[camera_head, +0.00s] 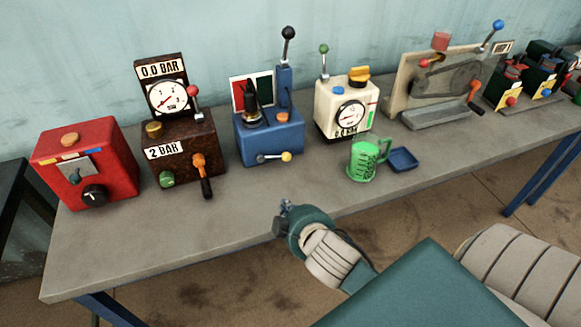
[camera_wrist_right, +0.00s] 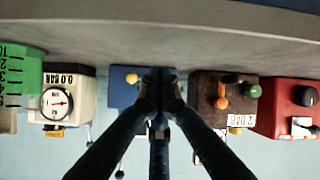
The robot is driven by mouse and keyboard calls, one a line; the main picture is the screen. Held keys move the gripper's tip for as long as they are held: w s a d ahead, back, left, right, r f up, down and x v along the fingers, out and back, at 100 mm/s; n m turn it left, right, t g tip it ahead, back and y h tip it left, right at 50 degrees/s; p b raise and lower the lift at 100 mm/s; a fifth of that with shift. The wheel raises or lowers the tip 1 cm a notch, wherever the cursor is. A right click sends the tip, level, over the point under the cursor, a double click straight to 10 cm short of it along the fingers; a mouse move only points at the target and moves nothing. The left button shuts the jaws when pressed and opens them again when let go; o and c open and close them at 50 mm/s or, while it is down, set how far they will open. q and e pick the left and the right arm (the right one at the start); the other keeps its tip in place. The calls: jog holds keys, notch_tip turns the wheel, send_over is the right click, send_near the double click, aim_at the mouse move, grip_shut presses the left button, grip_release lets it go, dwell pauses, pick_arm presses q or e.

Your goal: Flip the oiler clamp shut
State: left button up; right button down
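The frames do not make clear which part is the oiler clamp. A blue box (camera_head: 268,138) on the bench carries a black cone-shaped piece (camera_head: 251,95), an upright lever with a black knob (camera_head: 289,33) and a small crank with a yellow knob (camera_head: 286,157). My right gripper (camera_head: 286,207) is over the bench's front edge, in front of the blue box and apart from it. In the right wrist view, which is upside down, its dark fingertips (camera_wrist_right: 159,80) are drawn together with nothing visible between them, and they partly hide the blue box (camera_wrist_right: 122,90). My left gripper is not in view.
The bench (camera_head: 235,200) also holds a red box (camera_head: 115,180), a brown gauge box (camera_head: 188,140), a cream gauge box (camera_head: 338,96), a green measuring jug (camera_head: 361,162), a small blue tray (camera_head: 403,162) and a grey machine (camera_head: 400,85).

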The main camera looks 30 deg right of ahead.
jog(key=w+a+r+n+t+y, duration=0.2)
jog(key=w+r+n+t, duration=0.35)
jog(key=w+r, duration=0.6)
jog(key=a+r+n+g+y, duration=0.2)
jog(key=a+r+n+y, duration=0.75)
jog(key=n, duration=0.65)
jog(key=d+f+n+g, duration=0.6)
jog(key=f+n, duration=0.1)
jog(key=f, duration=0.4)
jog(key=s+d+f+g+h, duration=0.1)
jog(key=d+f+h, duration=0.1)
jog(key=d, duration=0.7)
jog(key=s+d+f+g+h, duration=0.1)
jog(key=d+h, duration=0.3)
jog(key=d, duration=0.5)
jog(key=shift+d+f+g, duration=0.15)
jog(key=shift+f+g, duration=0.4)
jog(key=shift+f, duration=0.15)
jog(key=shift+f, duration=0.1)
